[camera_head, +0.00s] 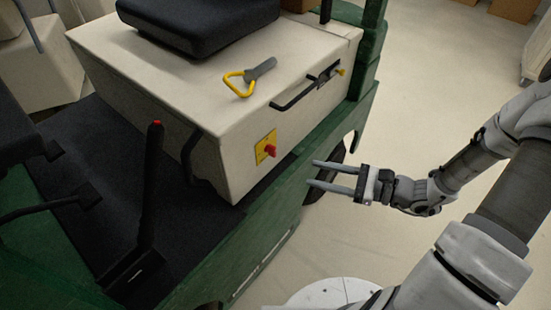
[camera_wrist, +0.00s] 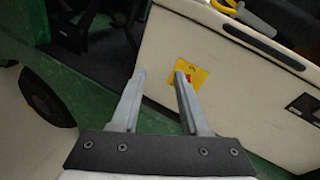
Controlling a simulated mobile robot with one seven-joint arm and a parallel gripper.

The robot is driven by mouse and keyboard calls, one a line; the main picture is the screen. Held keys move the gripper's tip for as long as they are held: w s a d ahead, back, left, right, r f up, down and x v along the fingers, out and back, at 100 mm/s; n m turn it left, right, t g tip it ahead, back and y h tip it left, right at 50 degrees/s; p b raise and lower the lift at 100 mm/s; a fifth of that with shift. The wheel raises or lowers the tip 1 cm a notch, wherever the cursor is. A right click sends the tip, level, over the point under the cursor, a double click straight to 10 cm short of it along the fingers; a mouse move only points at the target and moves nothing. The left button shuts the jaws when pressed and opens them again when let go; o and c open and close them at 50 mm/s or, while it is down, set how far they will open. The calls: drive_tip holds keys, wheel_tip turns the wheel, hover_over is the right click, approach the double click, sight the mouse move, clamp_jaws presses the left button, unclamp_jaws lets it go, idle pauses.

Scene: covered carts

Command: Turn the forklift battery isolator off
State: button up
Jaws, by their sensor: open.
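The battery isolator is a red knob (camera_head: 270,150) on a yellow plate (camera_head: 265,146), set in the side of the cream battery housing (camera_head: 225,165). The knob is partly hidden by a finger there.
A yellow-handled grey connector (camera_head: 240,84) lies on top of the housing near a black grab handle (camera_head: 292,94). A black seat (camera_head: 200,18) is above. A black lever with a red tip (camera_head: 152,185) stands at left. The green truck body (camera_head: 262,215) runs below.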

sight(275, 152)
drive_tip(key=w+d+f+m+t+h+b, duration=0.1)
drive_tip(key=w+d+f+m+t+b, duration=0.15)
drive_tip(key=f+m+t, duration=0.45)
drive_tip(key=w+a+f+g+b, duration=0.1)
drive_tip(key=w+a+b, duration=0.1)
drive_tip(key=w+a, duration=0.8)
drive_tip(key=a, duration=0.3)
drive_tip(key=shift+w+n+g, duration=0.3)
clamp_jaws()
